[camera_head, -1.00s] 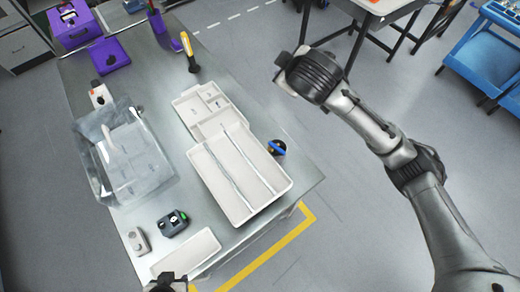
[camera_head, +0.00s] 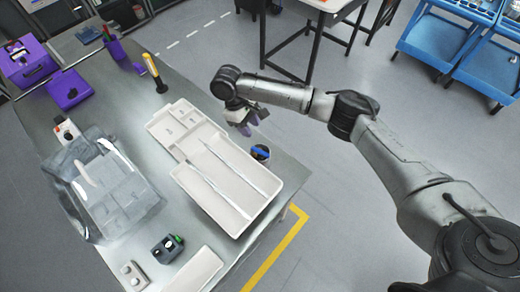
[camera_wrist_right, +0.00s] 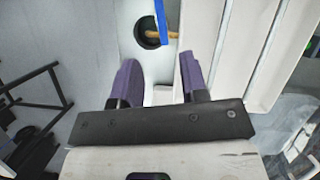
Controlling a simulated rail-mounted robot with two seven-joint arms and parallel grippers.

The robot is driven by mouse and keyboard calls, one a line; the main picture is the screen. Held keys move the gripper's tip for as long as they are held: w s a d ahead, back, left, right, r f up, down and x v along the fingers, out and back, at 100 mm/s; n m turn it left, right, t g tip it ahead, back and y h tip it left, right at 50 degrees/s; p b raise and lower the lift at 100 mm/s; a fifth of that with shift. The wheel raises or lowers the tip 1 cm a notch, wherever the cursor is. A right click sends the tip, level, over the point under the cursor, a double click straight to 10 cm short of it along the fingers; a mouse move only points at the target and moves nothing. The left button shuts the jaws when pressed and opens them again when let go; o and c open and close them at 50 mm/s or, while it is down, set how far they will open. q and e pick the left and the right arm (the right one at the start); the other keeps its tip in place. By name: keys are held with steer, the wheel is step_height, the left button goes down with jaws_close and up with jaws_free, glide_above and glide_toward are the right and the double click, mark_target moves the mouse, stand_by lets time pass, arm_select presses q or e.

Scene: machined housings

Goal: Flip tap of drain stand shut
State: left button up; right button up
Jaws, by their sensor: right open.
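The drain stand looks like a small dark round piece (camera_head: 260,153) with a blue part, at the right edge of the table beside the white tray. In the right wrist view it is a black round opening (camera_wrist_right: 147,32) with a blue bar (camera_wrist_right: 160,14) and a brass-coloured piece (camera_wrist_right: 164,35). My right gripper (camera_head: 246,122) has purple fingers and hangs just behind the stand in the head view. In the wrist view the gripper (camera_wrist_right: 159,75) is open and empty, with the stand beyond its fingertips. The tap's exact position is unclear. My left gripper is not visible.
The white compartment tray (camera_head: 236,223) lies close to the left of the stand. A clear bin (camera_head: 110,190), a yellow-handled tool (camera_head: 153,70) and a dark green-buttoned device (camera_head: 168,248) are also on the table (camera_head: 120,110).

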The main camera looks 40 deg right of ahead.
mark_target(264, 153)
steer(key=p+x, duration=0.1)
steer(key=x, duration=0.9)
steer(key=shift+f, duration=0.1)
steer(key=shift+x, duration=1.05)
steer(key=shift+c, duration=0.3)
